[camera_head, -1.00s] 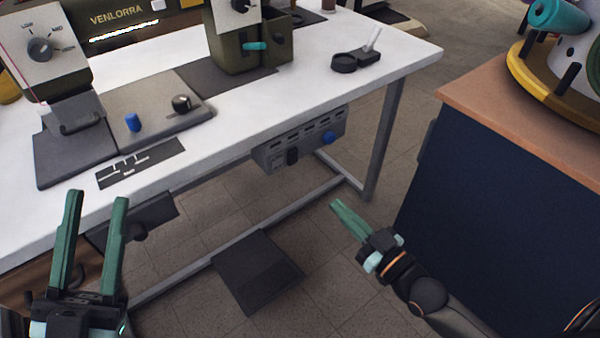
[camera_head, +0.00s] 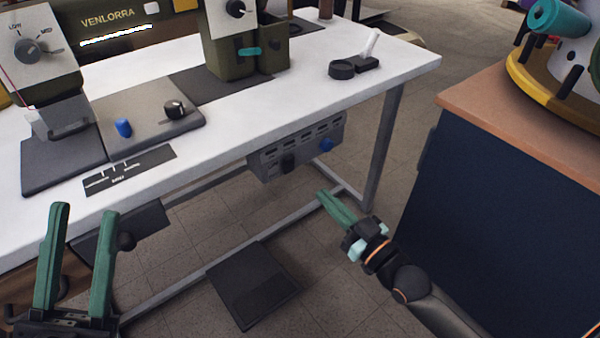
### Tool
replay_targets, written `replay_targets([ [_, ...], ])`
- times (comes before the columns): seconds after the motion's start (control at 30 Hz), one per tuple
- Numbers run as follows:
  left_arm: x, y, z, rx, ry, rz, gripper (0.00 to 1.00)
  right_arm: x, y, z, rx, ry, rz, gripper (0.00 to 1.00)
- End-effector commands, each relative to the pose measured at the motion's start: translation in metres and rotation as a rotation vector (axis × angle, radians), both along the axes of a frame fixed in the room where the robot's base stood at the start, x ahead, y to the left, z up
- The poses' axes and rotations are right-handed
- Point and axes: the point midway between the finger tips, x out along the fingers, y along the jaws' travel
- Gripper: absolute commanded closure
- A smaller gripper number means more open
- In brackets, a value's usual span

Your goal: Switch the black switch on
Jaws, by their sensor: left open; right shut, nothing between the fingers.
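A grey control box (camera_head: 300,146) hangs under the front edge of the white table, with slots along its top. My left gripper (camera_head: 84,210) is open and empty at the lower left, in front of the table edge, far from the switch.
The white table (camera_head: 330,97) carries an olive sewing machine (camera_head: 232,60). A black pedal (camera_head: 252,285) lies on the floor below the box. A dark blue cabinet (camera_head: 500,200) with a wooden top stands at the right. A grey table leg (camera_head: 385,150) stands right of the box.

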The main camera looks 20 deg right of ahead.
Motion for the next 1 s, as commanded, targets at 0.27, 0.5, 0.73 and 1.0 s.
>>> replay_targets([
  [0.27,0.000,-0.001,-0.015,-0.014,0.012,-0.013,0.58,0.046,0.017,0.004,0.001,-0.004,0.000,1.00],
  [0.5,0.001,-0.003,-0.026,-0.020,0.026,-0.027,0.58,0.076,0.028,0.007,0.001,-0.002,0.000,1.00],
  [0.73,0.002,-0.003,-0.030,-0.020,0.031,-0.034,0.58,0.087,0.032,0.009,0.000,0.001,0.000,1.00],
  [1.0,0.001,-0.004,-0.029,-0.017,0.029,-0.036,0.58,0.087,0.032,0.010,0.000,0.001,0.000,1.00],
])
